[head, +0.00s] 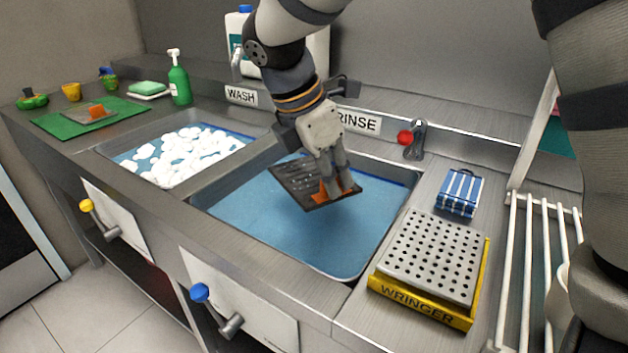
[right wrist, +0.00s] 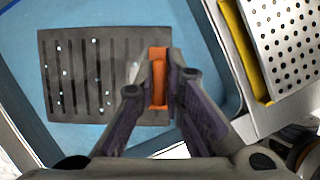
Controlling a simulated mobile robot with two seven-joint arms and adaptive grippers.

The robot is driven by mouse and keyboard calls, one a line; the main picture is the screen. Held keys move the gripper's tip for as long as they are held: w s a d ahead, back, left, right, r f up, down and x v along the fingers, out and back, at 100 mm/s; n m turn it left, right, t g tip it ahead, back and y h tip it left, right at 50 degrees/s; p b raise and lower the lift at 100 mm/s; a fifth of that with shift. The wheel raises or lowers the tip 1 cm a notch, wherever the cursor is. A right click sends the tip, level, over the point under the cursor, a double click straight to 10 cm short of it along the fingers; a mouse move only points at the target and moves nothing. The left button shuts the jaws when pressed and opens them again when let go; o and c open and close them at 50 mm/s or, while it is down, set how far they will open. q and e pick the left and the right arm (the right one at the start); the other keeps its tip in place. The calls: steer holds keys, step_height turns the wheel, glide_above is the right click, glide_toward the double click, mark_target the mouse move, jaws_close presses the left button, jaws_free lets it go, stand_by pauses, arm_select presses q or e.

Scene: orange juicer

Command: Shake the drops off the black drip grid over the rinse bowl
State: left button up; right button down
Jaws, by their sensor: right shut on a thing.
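The black drip grid (head: 300,185) is a slotted plate with an orange tab, held tilted above the blue water of the rinse bowl (head: 240,225). My right gripper (head: 340,190) is shut on the grid's orange tab. In the right wrist view the grid (right wrist: 85,75) shows its slots with several small pale drops on it, and the tab (right wrist: 158,80) sits between the fingers of the right gripper (right wrist: 160,95). The bowl's blue water (right wrist: 200,40) lies below. My left gripper is not in view.
The foam-filled wash bowl (head: 185,155) is left of the rinse bowl. A yellow wringer (head: 430,265), a striped blue cloth (head: 460,192) and a white rack (head: 530,260) stand to the right. A red-knobbed tap (head: 408,138) is behind. A green mat (head: 75,120) lies far left.

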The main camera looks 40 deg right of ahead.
step_height(320, 180, up, 3)
steer(key=shift+r, duration=0.1)
steer(key=shift+f, duration=1.9)
steer(key=shift+r, duration=0.15)
